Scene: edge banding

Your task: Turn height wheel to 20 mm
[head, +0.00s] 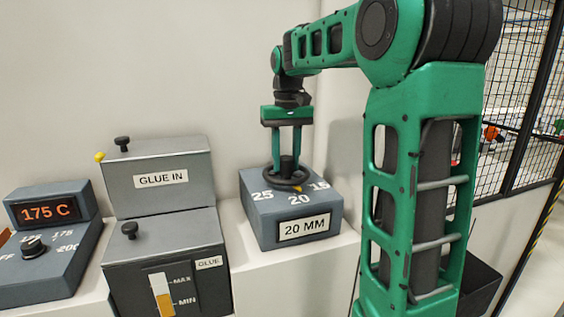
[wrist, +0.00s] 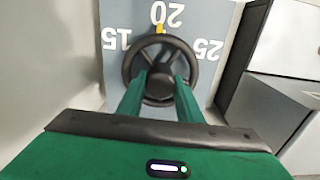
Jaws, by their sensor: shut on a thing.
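The height wheel (head: 300,180) is a black spoked handwheel on top of a grey box (head: 262,228) marked 25, 20 and 15. A yellow pointer on its rim points at the 20 mark. The label on the box front (head: 303,226) reads 20 MM. In the wrist view the wheel (wrist: 189,48) shows its yellow pointer (wrist: 159,29) at the 20 (wrist: 167,14). My gripper (head: 287,160) comes down from above and is shut on the wheel's hub. In the wrist view its two green fingers (wrist: 160,88) sit either side of the hub.
Left of the wheel box stand a GLUE IN box (head: 160,180) with a black knob and a glue tank (head: 165,252) with a level gauge. Farther left is a temperature unit (head: 45,215) showing 175 C. A mesh fence (head: 520,90) is at the right.

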